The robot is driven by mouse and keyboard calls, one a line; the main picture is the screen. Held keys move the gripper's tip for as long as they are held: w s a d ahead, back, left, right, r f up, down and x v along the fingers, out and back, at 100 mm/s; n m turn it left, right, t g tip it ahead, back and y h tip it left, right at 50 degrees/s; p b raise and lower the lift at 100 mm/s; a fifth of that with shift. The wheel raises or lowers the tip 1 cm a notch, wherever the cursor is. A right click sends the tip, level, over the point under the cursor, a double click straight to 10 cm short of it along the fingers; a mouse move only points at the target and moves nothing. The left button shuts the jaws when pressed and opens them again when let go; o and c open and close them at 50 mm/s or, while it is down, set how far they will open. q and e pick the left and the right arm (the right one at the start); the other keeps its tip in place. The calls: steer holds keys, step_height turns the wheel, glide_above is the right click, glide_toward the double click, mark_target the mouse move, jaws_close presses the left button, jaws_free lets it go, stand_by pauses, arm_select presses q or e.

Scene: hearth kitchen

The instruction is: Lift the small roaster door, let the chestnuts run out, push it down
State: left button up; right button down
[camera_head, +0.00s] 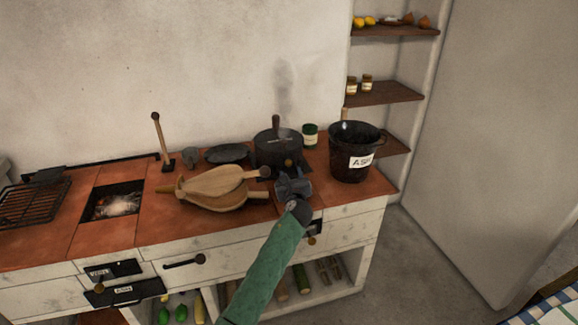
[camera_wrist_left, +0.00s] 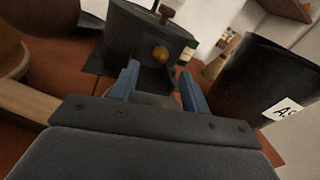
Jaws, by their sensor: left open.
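The roaster (camera_head: 270,151) is a dark round drum with an upright handle on top, standing on the tiled counter. A small round brass-coloured knob (camera_head: 288,162) sits on its front; the knob also shows in the left wrist view (camera_wrist_left: 160,54). The small door itself is dark and hard to make out around the knob. My left gripper (camera_head: 291,183) is in front of the roaster. In the left wrist view its blue fingers (camera_wrist_left: 158,88) are spread apart, with the knob beyond and between them, not touched. No chestnuts are visible. My right gripper is not in view.
A black bucket labelled ash (camera_head: 345,140) stands close to the right of my left gripper. Wooden bellows (camera_head: 215,188) lie to the left. A green jar (camera_head: 310,134) stands behind the roaster. A fire opening (camera_head: 117,202) and a grill rack (camera_head: 32,202) are further left.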

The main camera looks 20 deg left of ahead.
mark_target(289, 165)
arm_select(q)
steer(key=x, duration=0.5)
steer(key=shift+w+a, duration=0.25)
steer(key=shift+w, duration=0.2)
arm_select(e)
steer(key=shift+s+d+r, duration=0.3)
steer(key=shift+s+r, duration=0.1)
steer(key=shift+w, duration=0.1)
